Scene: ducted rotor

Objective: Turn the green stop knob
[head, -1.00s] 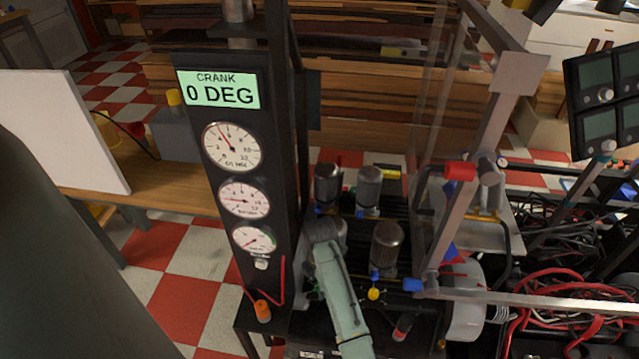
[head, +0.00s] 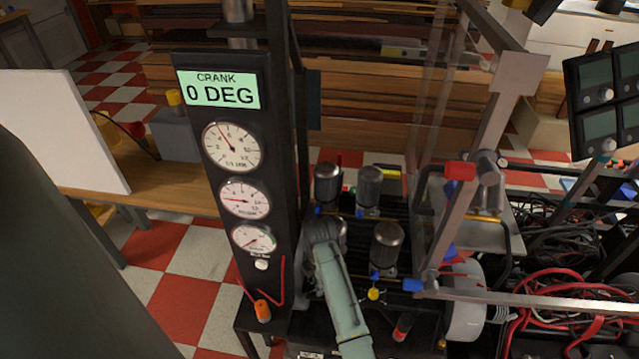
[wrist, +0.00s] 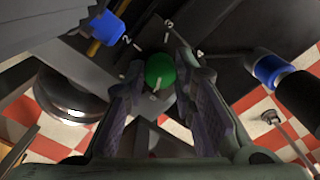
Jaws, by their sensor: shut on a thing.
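The green stop knob (wrist: 160,71) shows in the wrist view, round, with a white pointer line toward the bottom of the picture. The numbers 2, 3 and 4 are marked around its far side. My gripper (wrist: 159,76) has one finger on each side of the knob and is shut on it. In the head view my arm reaches down among the dark metal cylinders. The knob and my fingertips are hidden there.
Blue-ended fittings (wrist: 270,69) and (wrist: 105,27) lie close on both sides of the knob. Metal cylinders (head: 387,247) stand around my arm. A gauge column (head: 222,150) reading "CRANK 0 DEG" stands left, a metal frame (head: 492,130) right.

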